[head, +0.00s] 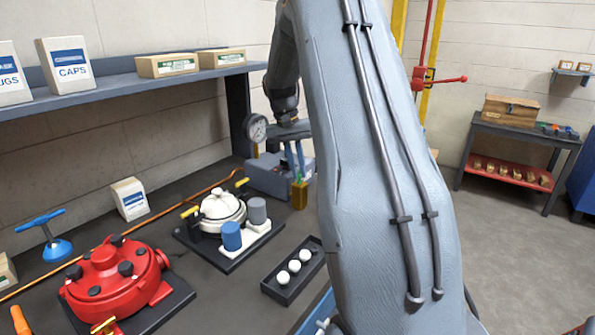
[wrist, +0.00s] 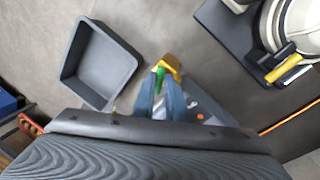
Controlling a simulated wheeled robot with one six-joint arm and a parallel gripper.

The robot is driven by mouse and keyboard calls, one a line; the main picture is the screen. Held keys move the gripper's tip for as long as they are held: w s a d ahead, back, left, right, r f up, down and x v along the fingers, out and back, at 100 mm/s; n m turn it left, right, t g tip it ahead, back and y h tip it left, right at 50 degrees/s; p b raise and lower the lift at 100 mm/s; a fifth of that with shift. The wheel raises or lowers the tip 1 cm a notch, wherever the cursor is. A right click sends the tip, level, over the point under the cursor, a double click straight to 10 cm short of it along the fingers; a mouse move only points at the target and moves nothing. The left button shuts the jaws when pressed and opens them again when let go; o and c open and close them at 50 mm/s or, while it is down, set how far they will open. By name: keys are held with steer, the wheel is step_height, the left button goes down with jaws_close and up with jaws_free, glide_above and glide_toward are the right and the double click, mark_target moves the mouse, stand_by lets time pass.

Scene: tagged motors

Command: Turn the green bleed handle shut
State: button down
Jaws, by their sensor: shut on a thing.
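My gripper (head: 299,177) points down at the far right of the bench in the head view. In the wrist view its two blue fingers (wrist: 161,92) are shut on the green handle (wrist: 160,76), with only a little green showing. The handle joins a yellow block (wrist: 172,65), which the head view shows just below the fingertips (head: 299,196). A blue-grey box (head: 268,178) with rods stands right behind it. A round gauge (head: 256,128) is beside my wrist. I cannot tell how far the handle is turned.
A white motor (head: 222,206) on a dark plate and a black tray with white balls (head: 294,267) stand nearby. A red motor (head: 115,280) is at the left. An empty grey bin (wrist: 103,65) shows in the wrist view. A shelf (head: 130,84) runs above the bench.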

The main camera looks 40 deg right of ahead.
steer(key=m, duration=0.5)
steer(key=shift+w+d+m+g+y+b, duration=0.2)
steer(key=shift+m+g+y+b, duration=0.1)
steer(key=shift+m+y+b, duration=0.1)
steer(key=shift+r, duration=0.1)
stand_by(0.3)
steer(key=c, duration=1.8)
jaws_free()
steer(key=shift+s, duration=0.1)
step_height(320, 180, up, 8)
steer(key=w+b, duration=0.1)
steer(key=b, duration=0.1)
steer(key=shift+w+a+f, duration=0.2)
